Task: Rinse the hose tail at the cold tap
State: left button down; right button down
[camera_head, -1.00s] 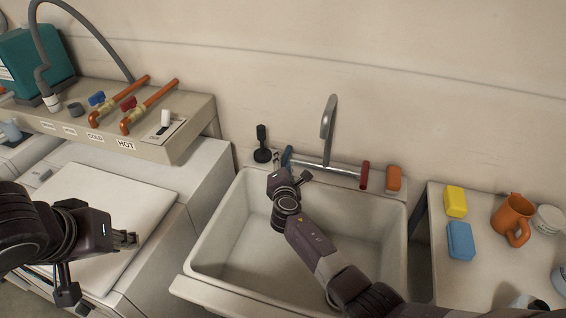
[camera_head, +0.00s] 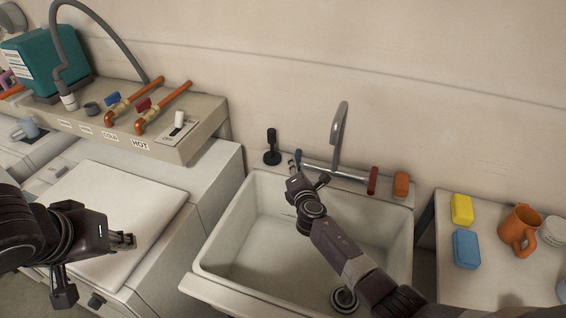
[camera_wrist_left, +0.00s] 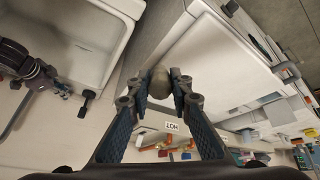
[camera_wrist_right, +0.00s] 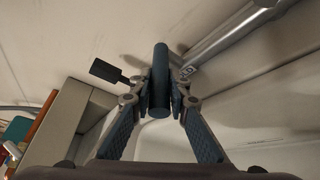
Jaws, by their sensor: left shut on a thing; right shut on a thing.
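The tap is a chrome spout (camera_head: 340,128) at the back of the sink, with a blue cold handle (camera_head: 297,160) at its left and a red handle (camera_head: 373,181) at its right. My right gripper (camera_head: 308,181) is shut on the blue handle, which stands between its fingertips in the right wrist view (camera_wrist_right: 161,68). My left gripper (camera_head: 124,240) is over the white appliance lid, away from the sink. It is shut on a small grey-brown rounded piece (camera_wrist_left: 160,80), apparently the hose tail. No water stream is visible at the spout.
The white sink (camera_head: 240,240) basin looks empty, with its drain (camera_head: 344,299) partly behind my right arm. A black plunger-like thing (camera_head: 271,148) and an orange block (camera_head: 401,184) stand on its back ledge. Sponges and an orange mug (camera_head: 519,230) are at right. The pipe shelf (camera_head: 190,147) is at left.

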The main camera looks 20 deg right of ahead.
jog(key=shift+s+d+n+y, duration=0.15)
jog(key=shift+d+n+y, duration=0.1)
jog(key=shift+n+y, duration=0.3)
jog(key=shift+s+d+n+y, duration=0.1)
jog(key=shift+d+n+y, duration=0.2)
jog(key=shift+y, duration=0.45)
jog(key=shift+a, duration=0.1)
jog(key=c, duration=1.8)
grip_release()
jog(key=shift+v, duration=6)
